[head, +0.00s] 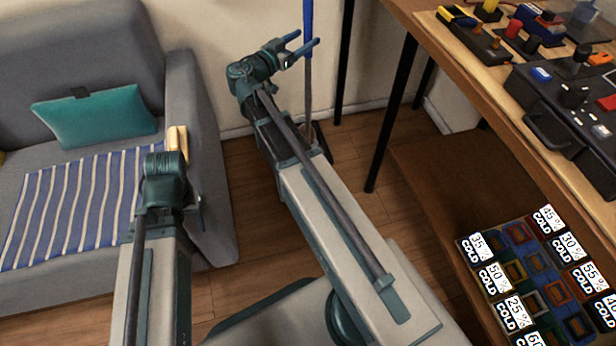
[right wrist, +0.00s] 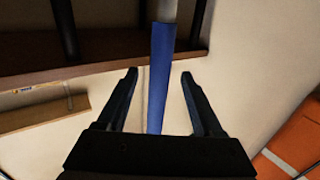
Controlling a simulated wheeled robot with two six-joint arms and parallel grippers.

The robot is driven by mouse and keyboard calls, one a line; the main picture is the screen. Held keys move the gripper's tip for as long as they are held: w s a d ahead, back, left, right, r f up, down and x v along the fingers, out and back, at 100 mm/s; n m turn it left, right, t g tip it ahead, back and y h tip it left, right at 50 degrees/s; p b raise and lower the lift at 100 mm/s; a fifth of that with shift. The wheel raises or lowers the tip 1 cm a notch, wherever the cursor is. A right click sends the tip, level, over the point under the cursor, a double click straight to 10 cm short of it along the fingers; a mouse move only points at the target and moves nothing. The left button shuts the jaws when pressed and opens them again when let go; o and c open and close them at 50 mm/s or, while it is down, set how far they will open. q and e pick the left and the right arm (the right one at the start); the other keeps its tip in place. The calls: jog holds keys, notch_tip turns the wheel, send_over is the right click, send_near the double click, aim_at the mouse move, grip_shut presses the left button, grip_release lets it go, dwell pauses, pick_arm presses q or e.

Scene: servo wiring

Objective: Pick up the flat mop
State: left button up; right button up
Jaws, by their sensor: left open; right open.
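The flat mop stands upright near the wall. It has a blue upper handle (head: 308,18), a grey lower shaft (head: 308,95) and a dark foot on the floor, partly hidden by my right arm. My right gripper (head: 307,40) is open at the blue handle. In the right wrist view, the blue handle (right wrist: 159,85) runs between the two spread fingers, with a gap on each side. My left gripper (head: 198,208) is beside the sofa arm, away from the mop. Its fingers are mostly hidden behind its wrist.
A grey sofa (head: 200,130) with a teal cushion (head: 95,115) and striped blanket stands at left. A wooden table (head: 450,75) with dark legs and electronic parts is at right. A crate of labelled compartments (head: 480,262) sits below. Wooden floor (head: 350,155) shows between.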

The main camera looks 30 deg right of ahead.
jog(key=shift+x, duration=2.7)
grip_shut()
